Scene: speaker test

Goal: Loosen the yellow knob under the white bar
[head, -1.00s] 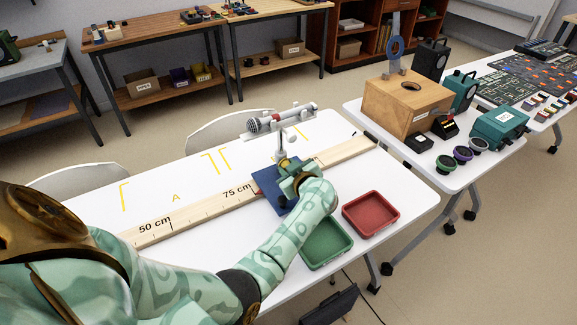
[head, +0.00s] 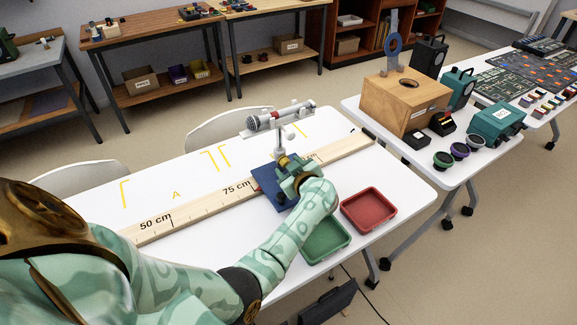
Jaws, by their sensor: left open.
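A silver microphone (head: 280,116) lies on a white bar (head: 262,131) at the top of a short white post, above a blue base plate (head: 262,180) on the wooden ruler beam. A small white ball (head: 290,135) shows just below the bar. My left gripper (head: 287,164) is at the lower part of the post, below the bar and over the blue plate. It is open, and its fingers are close around or beside the post; I cannot tell which. A yellowish part shows at the fingertips, but I cannot tell the yellow knob from the brass-coloured gripper. My right gripper is not in view.
The long wooden ruler (head: 205,204) crosses the white table (head: 135,180). A green tray (head: 326,240), partly behind my forearm, and a red tray (head: 368,210) stand at the right. A side table holds a wooden box (head: 402,103) and several lenses.

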